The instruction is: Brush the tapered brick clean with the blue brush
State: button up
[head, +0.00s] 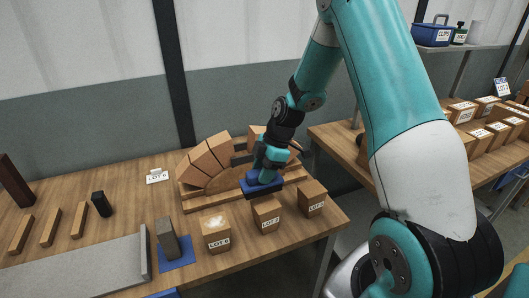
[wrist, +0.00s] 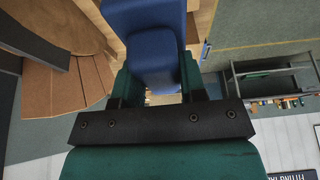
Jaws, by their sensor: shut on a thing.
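My gripper (head: 268,173) is shut on the blue brush (head: 262,187), just in front of the wooden arch stand. In the wrist view the brush (wrist: 152,40) fills the space between my fingers; its bristles are hidden. Three tan tapered bricks with lot labels stand along the table's front right: one with a pale dusty patch on top (head: 216,232), a middle one (head: 266,214) and a right one (head: 311,198). The brush is above and behind the middle brick; I cannot tell whether they touch.
Wedge bricks (head: 205,160) lie on the arch stand (head: 205,200). A grey block (head: 167,239) stands on a blue mat (head: 178,258), beside a grey slab (head: 85,265). A small black object (head: 101,204) and wooden strips (head: 50,228) are at left. Another table (head: 345,150) stands at right.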

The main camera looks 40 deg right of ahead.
jog(key=shift+r+p, duration=1.25)
jog(key=shift+r, duration=1.05)
